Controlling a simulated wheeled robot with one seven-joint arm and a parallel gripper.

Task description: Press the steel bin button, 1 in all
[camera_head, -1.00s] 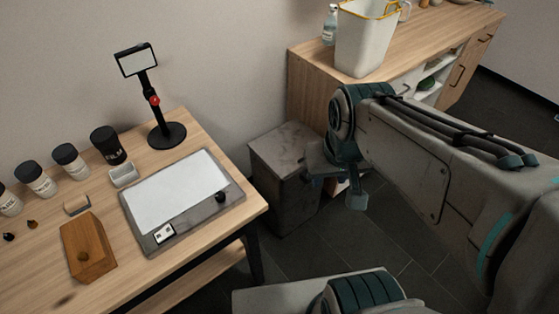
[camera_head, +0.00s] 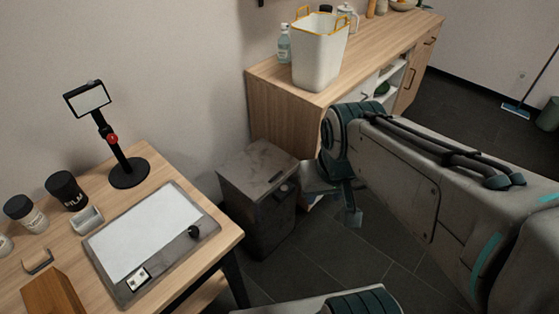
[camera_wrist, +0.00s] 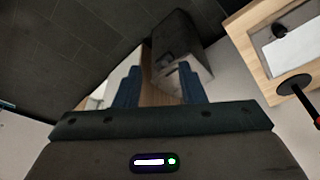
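The steel bin (camera_head: 246,207) is a dark grey box with a mottled lid, standing on the floor between the table and the wooden cabinet. It also shows in the wrist view (camera_wrist: 182,48), above and between my fingers. A small dark part (camera_head: 284,189) sits high on the bin's front face; I cannot tell for sure that it is the button. My gripper (camera_wrist: 160,86) is open and empty, its two teal fingers apart. In the head view it hangs just right of the bin, with a visible gap from the fingertip to the bin.
The wooden table (camera_head: 226,240) with a grey tray (camera_head: 208,227) and a black stand (camera_head: 128,172) is left of the bin. The wooden cabinet (camera_head: 270,107), carrying a white basket (camera_head: 318,62), is behind. Dark tiled floor (camera_head: 300,262) is open in front.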

